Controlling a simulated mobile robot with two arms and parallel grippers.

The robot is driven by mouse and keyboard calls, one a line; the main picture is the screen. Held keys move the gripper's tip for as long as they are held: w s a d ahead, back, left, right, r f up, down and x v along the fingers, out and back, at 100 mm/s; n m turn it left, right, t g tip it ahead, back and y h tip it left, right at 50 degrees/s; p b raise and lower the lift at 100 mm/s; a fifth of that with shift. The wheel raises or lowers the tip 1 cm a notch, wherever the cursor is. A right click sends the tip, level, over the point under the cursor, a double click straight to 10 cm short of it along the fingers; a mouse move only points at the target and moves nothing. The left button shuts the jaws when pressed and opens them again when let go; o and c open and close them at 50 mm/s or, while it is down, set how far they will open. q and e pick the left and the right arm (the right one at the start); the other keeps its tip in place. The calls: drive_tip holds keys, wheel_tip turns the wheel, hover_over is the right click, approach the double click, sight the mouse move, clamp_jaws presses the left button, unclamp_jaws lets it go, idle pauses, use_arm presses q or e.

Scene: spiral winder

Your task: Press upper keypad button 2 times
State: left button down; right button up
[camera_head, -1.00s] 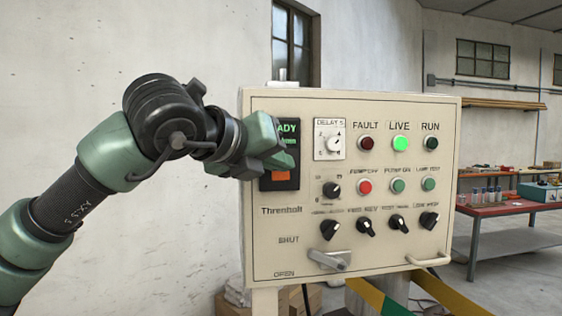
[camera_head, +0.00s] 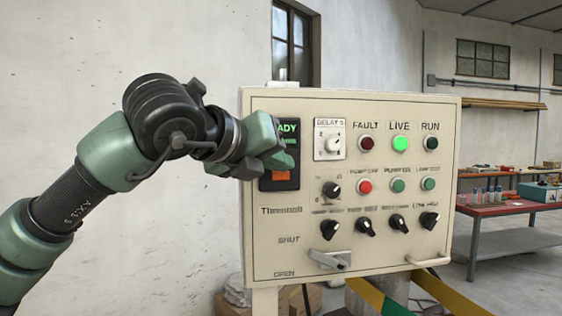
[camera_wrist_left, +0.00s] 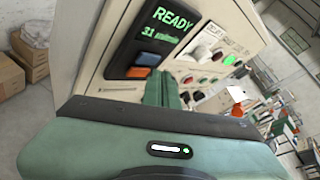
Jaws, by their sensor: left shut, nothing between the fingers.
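The keypad unit (camera_head: 292,182) is a dark panel at the upper left of the cream control box, with a green READY display. In the left wrist view its display (camera_wrist_left: 166,30) reads READY with a smaller line below. Under it sit a blue-grey upper button (camera_wrist_left: 150,58) and an orange lower button (camera_wrist_left: 137,72). In the head view the orange button (camera_head: 281,175) shows below my fingers, while the upper button is hidden behind them. My left gripper (camera_head: 288,161) is shut and empty, in front of the keypad. I cannot tell whether the fingertips touch it. My right gripper is out of view.
The control box (camera_head: 380,265) also carries a white delay dial (camera_head: 330,141), lamps, coloured buttons and black knobs right of the keypad. A lever (camera_head: 329,260) and a handle (camera_head: 428,260) stick out low down. A red workbench (camera_head: 505,208) stands behind at right.

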use_arm(q)
drive_tip(key=shift+w, duration=0.1)
idle(0.3)
drive_tip(key=shift+w, duration=0.35)
drive_tip(key=shift+w+a, duration=0.2)
drive_tip(key=shift+w, duration=0.2)
idle(0.7)
drive_tip(key=shift+s+b, duration=0.1)
drive_tip(key=shift+b, duration=0.25)
drive_tip(key=shift+s+d+b, duration=0.2)
drive_tip(key=shift+s+b, duration=0.45)
drive_tip(key=shift+s, duration=0.05)
